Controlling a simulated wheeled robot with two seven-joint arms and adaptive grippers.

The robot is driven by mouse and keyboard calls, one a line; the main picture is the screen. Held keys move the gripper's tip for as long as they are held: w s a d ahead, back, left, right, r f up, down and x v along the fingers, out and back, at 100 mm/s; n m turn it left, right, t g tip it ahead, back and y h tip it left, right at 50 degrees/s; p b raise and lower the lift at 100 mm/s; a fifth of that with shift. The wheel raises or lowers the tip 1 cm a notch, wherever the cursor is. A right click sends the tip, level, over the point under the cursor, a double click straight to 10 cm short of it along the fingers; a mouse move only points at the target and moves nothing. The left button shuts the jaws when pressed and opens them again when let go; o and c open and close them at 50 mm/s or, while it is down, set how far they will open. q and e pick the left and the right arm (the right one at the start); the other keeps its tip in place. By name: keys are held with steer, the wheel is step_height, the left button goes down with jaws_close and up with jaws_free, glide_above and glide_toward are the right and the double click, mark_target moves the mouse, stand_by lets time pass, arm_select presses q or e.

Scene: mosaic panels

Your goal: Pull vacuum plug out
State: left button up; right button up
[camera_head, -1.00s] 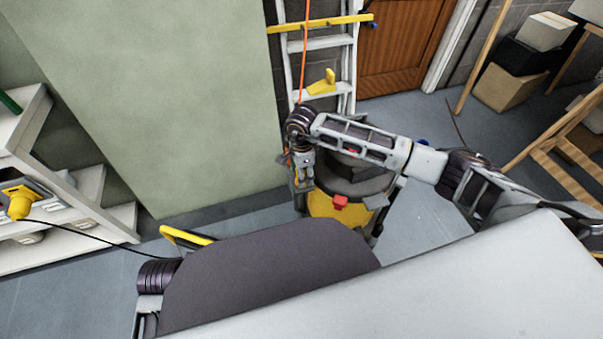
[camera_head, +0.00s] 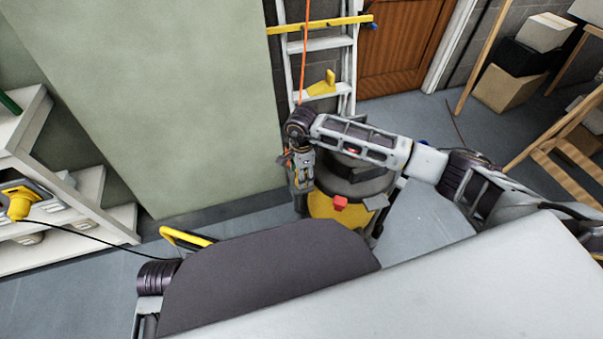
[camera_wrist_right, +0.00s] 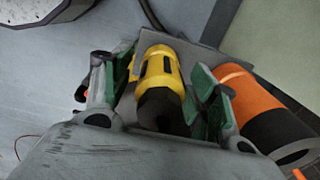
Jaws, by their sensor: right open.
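The yellow and black vacuum (camera_head: 330,208) stands on the floor below the ladder in the head view, partly behind my right arm. My right gripper (camera_head: 302,188) points down at its left side. In the right wrist view, the open fingers of my right gripper (camera_wrist_right: 157,88) stand on either side of a yellow and black plug-like piece (camera_wrist_right: 160,72). A dark grey plate lies behind it; I cannot tell whether the fingers touch the piece. My left gripper is not in view.
An orange and black cylinder (camera_wrist_right: 257,108) lies close beside the right finger in the wrist view. A ladder (camera_head: 320,80) leans behind the vacuum. White shelves (camera_head: 100,220) stand at left, and boxes (camera_head: 510,85) and a wooden frame (camera_head: 565,140) at right.

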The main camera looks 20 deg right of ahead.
stand_by(0.3)
jaws_close()
stand_by(0.3)
steer(key=shift+r, duration=0.25)
steer(key=shift+r+p, duration=0.3)
steer(key=shift+p, duration=0.05)
steer(key=shift+r+p, duration=1.6)
steer(key=shift+r, duration=1.05)
steer(key=shift+r+p, duration=1.4)
steer(key=shift+r, duration=0.95)
steer(key=shift+r, duration=0.2)
